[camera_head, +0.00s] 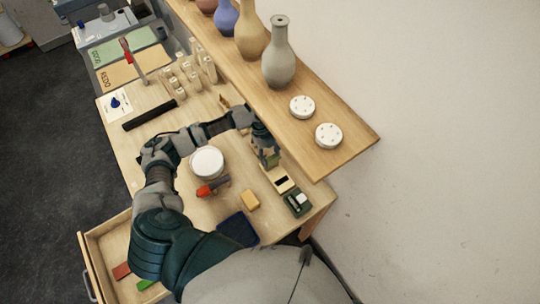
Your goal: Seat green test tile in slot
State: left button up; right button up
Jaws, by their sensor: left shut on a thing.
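My left gripper (267,150) points down near the shelf's front edge, over the right part of the bench. It is shut on a small green piece (271,160), probably the green test tile, mostly hidden by the fingers. Just below it is a pale wooden block with a dark slot (281,181). I cannot tell whether the held piece touches the block. Another green piece (145,284) lies in the open drawer, partly behind my arm. My right gripper is out of view.
A dark green device (297,202), a yellow block (250,199), a red-handled tool (212,187) and a round white-topped item (207,163) stand nearby. The shelf (345,145) with vases overhangs the bench. The open drawer (100,247) also holds a red piece (121,271).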

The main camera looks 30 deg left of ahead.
aim_at(270, 161)
pick_arm(q)
jog(key=shift+a, duration=0.15)
jog(key=shift+p, duration=0.35)
jog(key=shift+p, duration=0.55)
dwell(1.1)
jog(key=shift+f+b, duration=0.9)
jog(key=shift+f, duration=0.85)
jog(key=o, duration=1.4)
jog(key=v, duration=1.1)
jog(key=shift+w+a+r, duration=0.15)
jog(key=shift+r, duration=0.2)
jog(key=shift+f, duration=0.1)
